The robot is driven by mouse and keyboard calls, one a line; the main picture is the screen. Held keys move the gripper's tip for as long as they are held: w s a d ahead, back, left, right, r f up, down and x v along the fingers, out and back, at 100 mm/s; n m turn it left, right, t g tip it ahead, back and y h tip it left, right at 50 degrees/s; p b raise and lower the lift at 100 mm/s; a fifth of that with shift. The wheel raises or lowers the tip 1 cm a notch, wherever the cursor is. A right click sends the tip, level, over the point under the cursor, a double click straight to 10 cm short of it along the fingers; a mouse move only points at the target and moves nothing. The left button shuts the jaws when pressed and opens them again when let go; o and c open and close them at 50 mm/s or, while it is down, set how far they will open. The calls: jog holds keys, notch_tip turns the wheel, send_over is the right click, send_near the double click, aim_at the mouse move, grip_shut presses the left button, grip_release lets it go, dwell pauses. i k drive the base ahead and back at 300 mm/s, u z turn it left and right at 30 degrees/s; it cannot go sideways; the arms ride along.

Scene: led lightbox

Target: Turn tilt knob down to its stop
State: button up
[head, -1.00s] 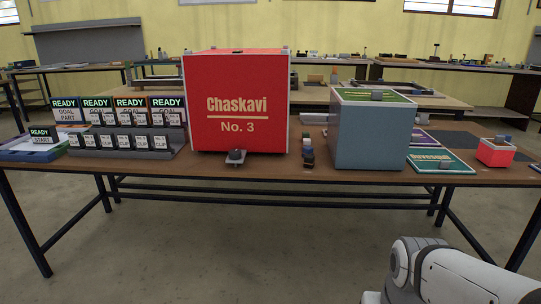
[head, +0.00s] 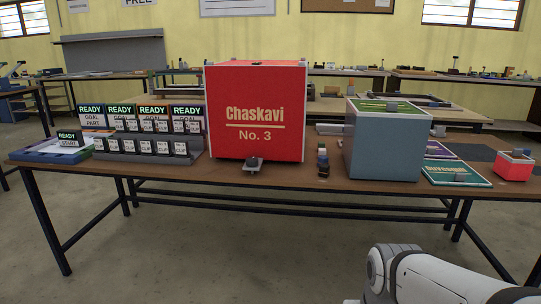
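A large red lightbox (head: 255,112) marked "Chaskavi No. 3" stands upright on the brown table (head: 270,194). A small dark knob on a light plate (head: 253,165) sits at the foot of its front face, near the table's front edge. I cannot tell whether this is the tilt knob, nor how far it is turned. My white arm shows at the lower right, in front of the table and well apart from the lightbox. My gripper is outside the picture.
A grey-blue box (head: 385,140) stands right of the lightbox, with several small dark parts (head: 323,163) between them. A rack with "READY" cards (head: 150,146) stands to the left. A small red box (head: 513,166) is at the far right. The floor before the table is clear.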

aim_at(251, 161)
jog(key=i, duration=0.95)
